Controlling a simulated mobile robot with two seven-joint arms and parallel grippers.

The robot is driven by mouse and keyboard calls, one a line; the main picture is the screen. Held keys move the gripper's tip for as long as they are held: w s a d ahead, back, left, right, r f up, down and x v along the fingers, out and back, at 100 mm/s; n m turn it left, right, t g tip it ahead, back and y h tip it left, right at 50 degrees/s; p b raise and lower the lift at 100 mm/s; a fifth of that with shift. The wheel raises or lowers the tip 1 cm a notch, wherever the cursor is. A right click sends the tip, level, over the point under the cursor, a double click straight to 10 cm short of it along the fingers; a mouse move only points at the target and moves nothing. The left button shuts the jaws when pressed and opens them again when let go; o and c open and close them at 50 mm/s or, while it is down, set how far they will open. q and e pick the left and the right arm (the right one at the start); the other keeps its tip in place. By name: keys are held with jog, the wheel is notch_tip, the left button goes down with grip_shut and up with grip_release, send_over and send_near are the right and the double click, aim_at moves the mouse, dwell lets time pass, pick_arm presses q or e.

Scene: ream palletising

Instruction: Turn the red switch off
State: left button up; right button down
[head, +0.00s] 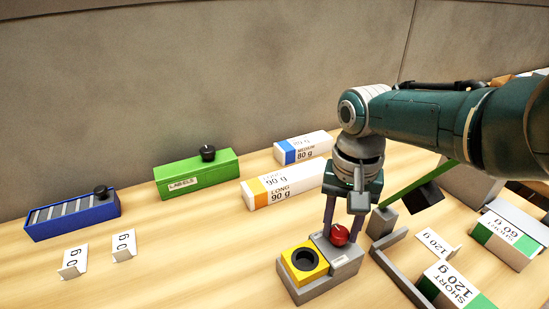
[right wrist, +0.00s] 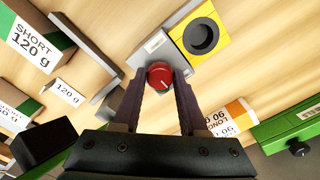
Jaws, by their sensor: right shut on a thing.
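The red switch (head: 339,236) is a round red knob on a grey box (head: 345,259). In the right wrist view the red knob (right wrist: 160,76) shows a light pointer mark on its face. My right gripper (head: 338,229) comes down from above, with its two dark fingers on either side of the knob. In the right wrist view the right gripper (right wrist: 159,84) is shut on the red knob. My left gripper is not in view.
A yellow block (head: 304,262) with a dark round hole adjoins the switch box. Reams (head: 285,187) lie behind, and a green label box (head: 195,174) and blue box (head: 72,216) stand left. A SHORT 120 g ream (head: 453,289) lies right.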

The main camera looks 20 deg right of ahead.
aim_at(340, 231)
dwell(0.4)
jog(key=shift+c, duration=2.2)
grip_release()
notch_tip(340, 231, up, 10)
jog(key=p, duration=0.6)
